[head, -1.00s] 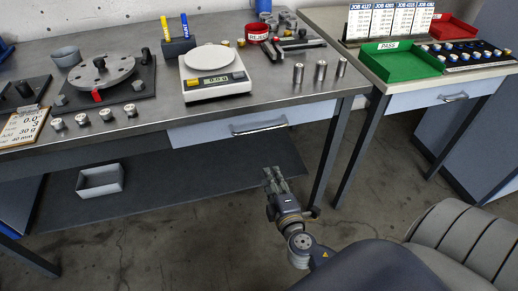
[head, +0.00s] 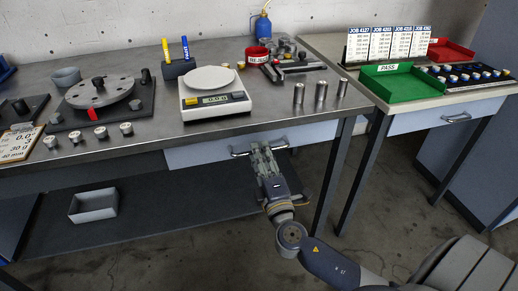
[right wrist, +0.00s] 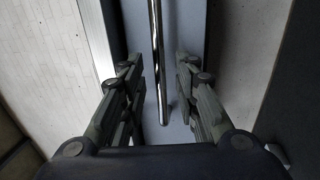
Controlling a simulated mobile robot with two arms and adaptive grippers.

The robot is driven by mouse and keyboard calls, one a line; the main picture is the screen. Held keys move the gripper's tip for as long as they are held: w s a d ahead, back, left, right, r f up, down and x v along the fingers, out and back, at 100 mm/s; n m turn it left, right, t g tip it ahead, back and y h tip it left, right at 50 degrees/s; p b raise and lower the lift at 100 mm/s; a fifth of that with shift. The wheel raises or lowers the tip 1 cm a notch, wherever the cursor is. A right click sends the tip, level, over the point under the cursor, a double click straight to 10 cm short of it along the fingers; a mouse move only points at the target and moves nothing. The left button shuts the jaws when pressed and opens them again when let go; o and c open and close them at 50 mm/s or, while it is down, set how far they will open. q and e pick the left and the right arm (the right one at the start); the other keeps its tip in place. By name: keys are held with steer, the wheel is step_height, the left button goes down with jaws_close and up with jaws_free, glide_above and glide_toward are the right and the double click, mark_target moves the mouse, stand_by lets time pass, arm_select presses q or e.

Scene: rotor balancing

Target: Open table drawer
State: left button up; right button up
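The table drawer (head: 205,152) is a light blue-grey front under the main workbench, and it looks shut. Its chrome bar handle (head: 240,152) is partly hidden behind my right gripper (head: 263,150) in the head view. In the right wrist view the drawer front (right wrist: 182,20) fills the middle, and the handle bar (right wrist: 157,60) runs between the two fingers of my right gripper (right wrist: 160,80). The fingers are apart, with a gap on both sides of the bar. My left gripper is not in view.
The workbench (head: 150,140) holds a scale (head: 213,100), a rotor disc (head: 99,92) and several metal cylinders. A grey bin (head: 93,205) sits on the lower shelf. A second table with a green PASS tray (head: 400,88) and its own drawer (head: 440,119) stands right.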

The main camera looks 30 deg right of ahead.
steer(key=shift+x, duration=1.05)
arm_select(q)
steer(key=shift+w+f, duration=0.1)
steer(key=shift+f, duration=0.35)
arm_select(e)
jaws_close()
steer(key=shift+f, duration=0.15)
